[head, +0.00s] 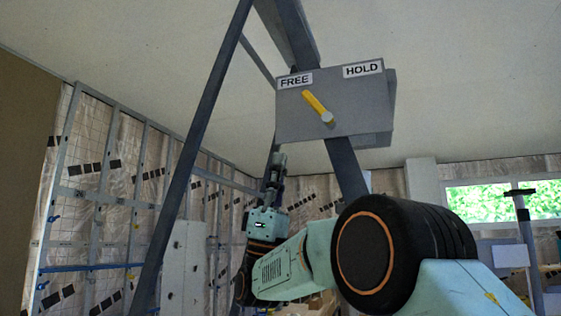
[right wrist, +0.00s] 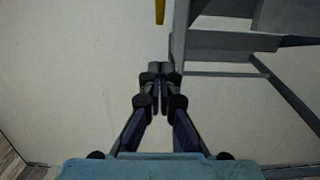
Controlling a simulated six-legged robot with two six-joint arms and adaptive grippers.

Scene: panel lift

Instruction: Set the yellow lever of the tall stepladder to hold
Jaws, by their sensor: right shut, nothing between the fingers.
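The tall stepladder (head: 201,135) rises in the middle of the head view. A grey box (head: 352,113) on it carries a FREE label (head: 296,81) at left and a HOLD label (head: 363,69) at right. The yellow lever (head: 315,102) pivots at its lower right end and tilts up and left, toward FREE. Its end shows at the top of the right wrist view (right wrist: 159,11). My right gripper (head: 278,160) is below and left of the box, pointing up, apart from the lever. In the right wrist view its fingers (right wrist: 159,68) are together and empty. My left gripper is not in view.
A metal stud frame (head: 105,190) with a mesh and plastic sheeting stands at the left. A window (head: 505,201) is at the right, with a dark post (head: 524,235) before it. The space around the lever's left side looks free.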

